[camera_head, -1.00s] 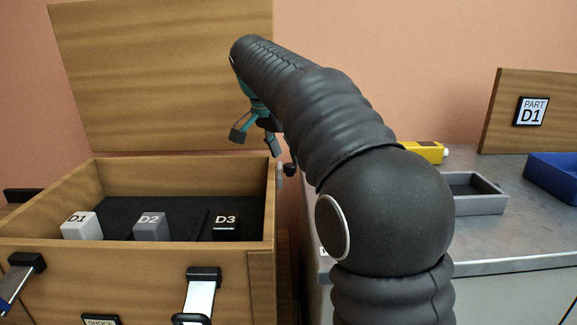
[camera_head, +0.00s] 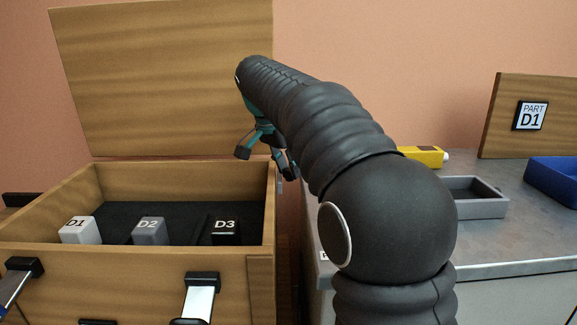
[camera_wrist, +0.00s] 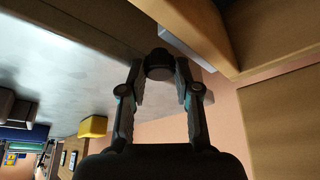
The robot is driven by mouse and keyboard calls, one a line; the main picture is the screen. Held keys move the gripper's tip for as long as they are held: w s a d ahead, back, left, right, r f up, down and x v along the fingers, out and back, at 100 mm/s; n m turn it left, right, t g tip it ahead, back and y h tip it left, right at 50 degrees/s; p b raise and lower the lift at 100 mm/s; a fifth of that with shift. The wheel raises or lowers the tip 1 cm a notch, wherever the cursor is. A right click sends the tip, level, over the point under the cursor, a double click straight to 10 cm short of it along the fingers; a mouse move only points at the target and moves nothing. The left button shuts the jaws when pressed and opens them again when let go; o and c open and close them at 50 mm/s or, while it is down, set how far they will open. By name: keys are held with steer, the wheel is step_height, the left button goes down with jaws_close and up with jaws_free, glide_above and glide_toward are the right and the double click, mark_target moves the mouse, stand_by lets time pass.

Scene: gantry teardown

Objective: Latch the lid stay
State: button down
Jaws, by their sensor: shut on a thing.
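The crate's wooden lid (camera_head: 165,75) stands open, upright at the back of the wooden crate (camera_head: 130,255). My gripper (camera_head: 267,160) is at the crate's right rear corner, beside the lid's lower right edge. In the wrist view my gripper (camera_wrist: 160,82) has its fingers on either side of a black round knob (camera_wrist: 158,64) and is shut on it. A grey bar (camera_wrist: 186,46) shows just behind the knob, probably the lid stay. My fingers hide most of the stay in the head view, so I cannot tell whether it is latched.
A metal bench (camera_head: 520,225) to the right holds a grey tray (camera_head: 480,205), a yellow object (camera_head: 424,156) and a blue bin (camera_head: 555,180).

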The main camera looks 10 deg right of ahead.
steer(key=shift+w, duration=0.1)
steer(key=w+p, duration=0.1)
steer(key=w, duration=0.1)
steer(key=w+d+p, duration=0.1)
steer(key=w+p, duration=0.1)
steer(key=shift+w+p, duration=0.1)
steer(key=shift+p, duration=0.2)
steer(key=shift+r, duration=0.1)
steer(key=c, duration=0.8)
jaws_free()
steer(key=shift+w, duration=0.1)
steer(key=v, duration=1.2)
steer(key=shift+a, duration=0.1)
